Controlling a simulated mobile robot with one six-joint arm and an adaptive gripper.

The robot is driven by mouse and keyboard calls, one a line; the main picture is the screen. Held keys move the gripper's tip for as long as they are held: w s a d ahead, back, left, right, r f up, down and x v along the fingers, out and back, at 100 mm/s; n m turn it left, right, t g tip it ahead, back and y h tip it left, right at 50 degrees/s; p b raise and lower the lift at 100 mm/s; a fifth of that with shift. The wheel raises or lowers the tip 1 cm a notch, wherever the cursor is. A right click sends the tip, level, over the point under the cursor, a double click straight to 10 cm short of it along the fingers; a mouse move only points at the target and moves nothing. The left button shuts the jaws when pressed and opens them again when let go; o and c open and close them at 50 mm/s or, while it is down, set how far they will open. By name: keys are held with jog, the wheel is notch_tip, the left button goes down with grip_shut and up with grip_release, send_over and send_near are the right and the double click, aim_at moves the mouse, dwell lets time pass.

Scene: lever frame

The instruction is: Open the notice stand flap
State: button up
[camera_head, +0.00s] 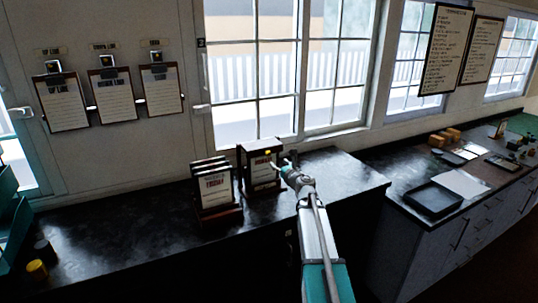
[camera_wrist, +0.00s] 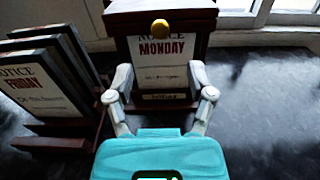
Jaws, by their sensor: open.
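The notice stand (camera_wrist: 120,48) is dark brown and holds a white card (camera_wrist: 165,76) reading "MONDAY" in red. A dark panel (camera_wrist: 185,18), which looks like the flap, lies across its top, with a round yellow knob (camera_wrist: 160,28) at its front edge. The panel partly covers the card's top line. In the head view the stand (camera_head: 243,165) is upright on the dark counter, and its knob (camera_head: 268,152) shows small. My gripper (camera_wrist: 160,76) is open and empty in front of the card, its fingertips below the knob and apart from it. It also shows in the head view (camera_head: 282,166).
A second holder (camera_head: 218,213) with several dark-framed notices, the front one (camera_wrist: 38,92) reading "FRIDAY", stands close on the left. Dark counter (camera_wrist: 260,95) is clear on the right. A window (camera_head: 270,70) is behind. Clipboards (camera_head: 113,97) hang on the wall.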

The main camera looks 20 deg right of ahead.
aim_at(269, 154)
jog(key=w, duration=1)
jog(key=shift+w+a, duration=0.15)
jog(key=shift+a, duration=0.05)
jog(key=shift+d, duration=0.1)
grip_shut()
